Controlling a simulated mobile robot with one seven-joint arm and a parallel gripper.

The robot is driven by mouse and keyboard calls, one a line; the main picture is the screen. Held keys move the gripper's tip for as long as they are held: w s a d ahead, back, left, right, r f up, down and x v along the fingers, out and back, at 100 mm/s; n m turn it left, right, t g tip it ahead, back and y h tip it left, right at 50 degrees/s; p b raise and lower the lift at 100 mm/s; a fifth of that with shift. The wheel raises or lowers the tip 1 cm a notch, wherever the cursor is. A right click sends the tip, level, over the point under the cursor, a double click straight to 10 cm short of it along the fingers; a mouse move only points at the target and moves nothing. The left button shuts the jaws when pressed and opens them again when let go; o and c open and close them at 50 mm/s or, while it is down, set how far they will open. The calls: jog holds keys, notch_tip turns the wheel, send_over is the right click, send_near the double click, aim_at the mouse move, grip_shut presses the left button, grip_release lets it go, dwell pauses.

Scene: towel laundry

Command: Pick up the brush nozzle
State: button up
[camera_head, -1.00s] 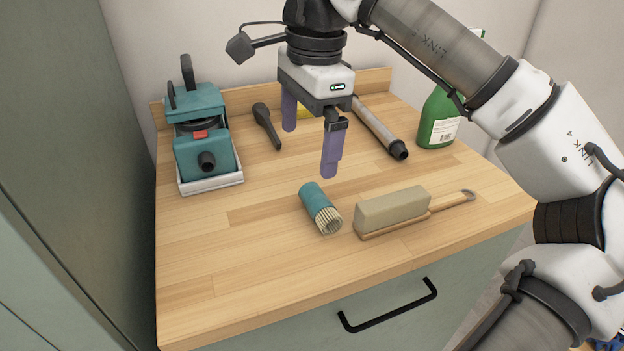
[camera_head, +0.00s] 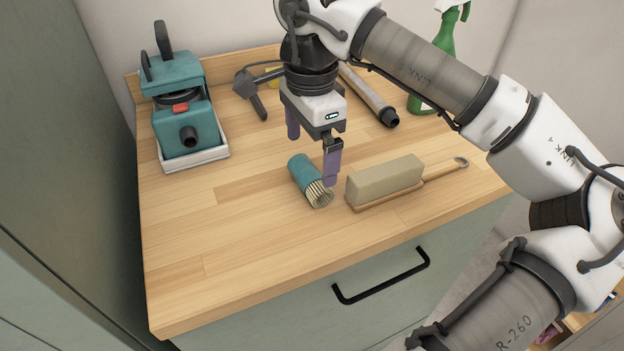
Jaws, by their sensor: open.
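The brush nozzle (camera_head: 303,174) is a short teal cylinder with pale bristles at its near end. It lies on its side on the wooden counter, near the middle. My gripper (camera_head: 312,155) is open and empty, with two purple fingers pointing down. The nearer finger is at the right of the brush nozzle, overlapping its edge in the picture. The farther finger is behind and to its left. I cannot tell whether a finger touches it or how high the tips are.
A wooden brush with a beige block (camera_head: 385,181) lies close at the right. A teal machine (camera_head: 186,125) stands in a white tray at back left. A grey tube (camera_head: 370,96) and a green spray bottle (camera_head: 440,60) are behind. The counter's (camera_head: 220,250) front left is clear.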

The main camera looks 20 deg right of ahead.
aim_at(310, 171)
jog(key=shift+f, duration=2)
jog(key=c, duration=0.8)
jog(key=shift+r+p, duration=0.1)
jog(key=shift+p, duration=0.2)
